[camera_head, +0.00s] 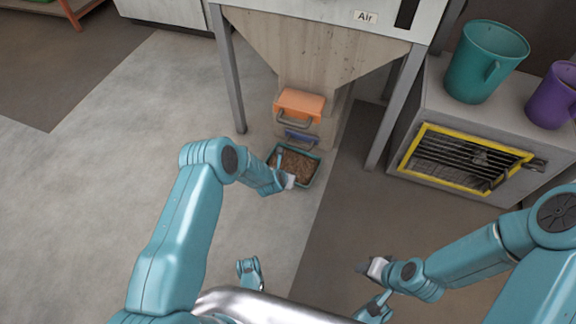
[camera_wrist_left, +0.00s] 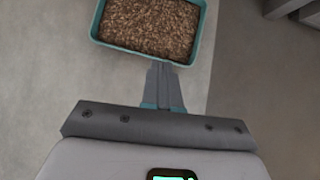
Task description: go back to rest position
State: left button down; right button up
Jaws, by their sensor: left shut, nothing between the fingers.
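My left arm reaches forward in the head view, and its gripper (camera_head: 281,160) is over the near left part of a teal tray of brown pellets. In the left wrist view the left gripper (camera_wrist_left: 160,72) has its fingers together and empty, pointing at the tray's near edge. I cannot tell whether the fingertips touch the rim. My right gripper (camera_head: 366,268) is low at the right in the head view, over the dark floor and away from other things. Its fingers are too small to tell open from shut.
The pellet tray (camera_head: 316,180) is on the floor under the hopper (camera_head: 310,50), by orange (camera_head: 300,103) and blue (camera_head: 300,137) handled slides. Hopper legs stand on both sides. A grey cabinet (camera_head: 440,115) at right bears teal (camera_head: 480,65) and purple (camera_head: 552,98) jugs. Floor at left is clear.

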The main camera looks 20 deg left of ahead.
pick_arm(q)
jog(key=s+a+r+m, duration=0.2)
jog(key=s+r, duration=0.1)
jog(key=r, duration=0.4)
jog(key=s+d+r+m+g+h, duration=0.2)
jog(key=s+d+m+g, duration=0.1)
jog(key=s+m, duration=1.1)
jog(key=s+d+r+m+g+h, duration=0.1)
jog(key=s+d+r+m+g, duration=0.15)
jog(key=s+m, duration=1.15)
notch_tip(320, 180, up, 37)
jog(key=s+d+m+g+p, duration=0.2)
jog(key=m+p, duration=0.1)
jog(key=p, duration=3.5)
jog(key=shift+s+r+h+p, duration=0.2)
jog(key=shift+h+p, duration=0.1)
jog(key=shift+p, duration=0.1)
pick_arm(e)
jog(key=s+a+r+g, duration=0.1)
jog(key=s+r, duration=0.1)
jog(key=r, duration=1.7)
jog(key=s+a+r, duration=0.1)
jog(key=s+r, duration=0.2)
jog(key=r, duration=1.6)
jog(key=shift+n+g, duration=0.3)
jog(key=shift+g, duration=0.1)
pick_arm(q)
jog(key=shift+f, duration=0.15)
